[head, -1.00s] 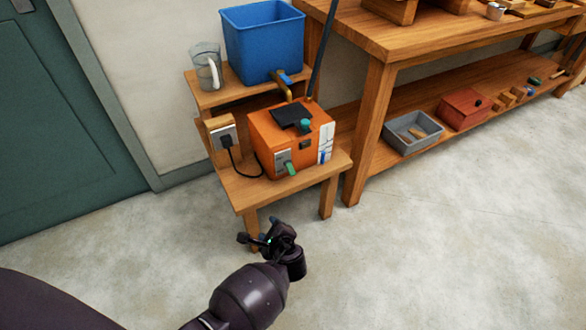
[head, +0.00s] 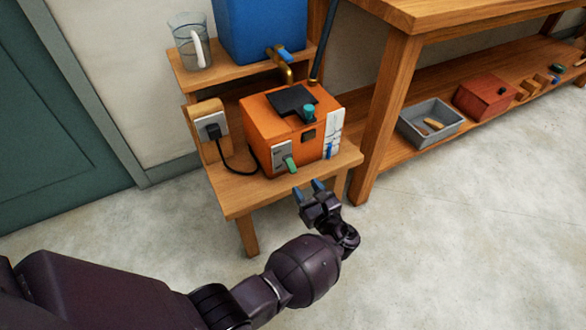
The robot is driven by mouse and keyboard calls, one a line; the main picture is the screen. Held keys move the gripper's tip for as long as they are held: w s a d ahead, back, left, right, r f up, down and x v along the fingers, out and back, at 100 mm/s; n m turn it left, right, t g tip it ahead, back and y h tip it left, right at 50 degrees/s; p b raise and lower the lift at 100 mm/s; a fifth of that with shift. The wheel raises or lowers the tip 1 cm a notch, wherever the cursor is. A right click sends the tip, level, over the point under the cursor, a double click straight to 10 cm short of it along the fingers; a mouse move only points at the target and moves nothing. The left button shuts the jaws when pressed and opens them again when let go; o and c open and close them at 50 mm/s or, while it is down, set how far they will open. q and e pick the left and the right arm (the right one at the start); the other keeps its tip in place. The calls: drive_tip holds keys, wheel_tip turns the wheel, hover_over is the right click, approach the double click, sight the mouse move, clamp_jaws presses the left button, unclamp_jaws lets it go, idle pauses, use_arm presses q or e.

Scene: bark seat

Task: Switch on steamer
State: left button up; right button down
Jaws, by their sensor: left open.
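The steamer looks to be the orange box (head: 262,122) with a black plate and a teal knob (head: 309,112) on top. It stands on a small wooden stand. A green lever (head: 290,164) sits on a grey plate at the lower left of its front. A white panel with a blue part (head: 329,152) is on its right side. A black cord runs from the box to a plug (head: 213,130) in a wall socket block. My left gripper (head: 309,187) is open and empty, in front of the stand and just below the box's front in the picture. My right gripper is not in view.
A blue tank (head: 262,28) with a brass tap and a glass jug (head: 188,42) stand on the upper shelf. A wooden workbench (head: 440,18) is at right, with a grey tray (head: 431,130) and a red box (head: 482,92) on its low shelf. The floor at right is clear.

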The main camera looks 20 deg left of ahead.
sight(293, 167)
use_arm(q)
drive_tip(key=shift+b+x, duration=0.7)
drive_tip(key=shift+x, duration=3.45)
clamp_jaws()
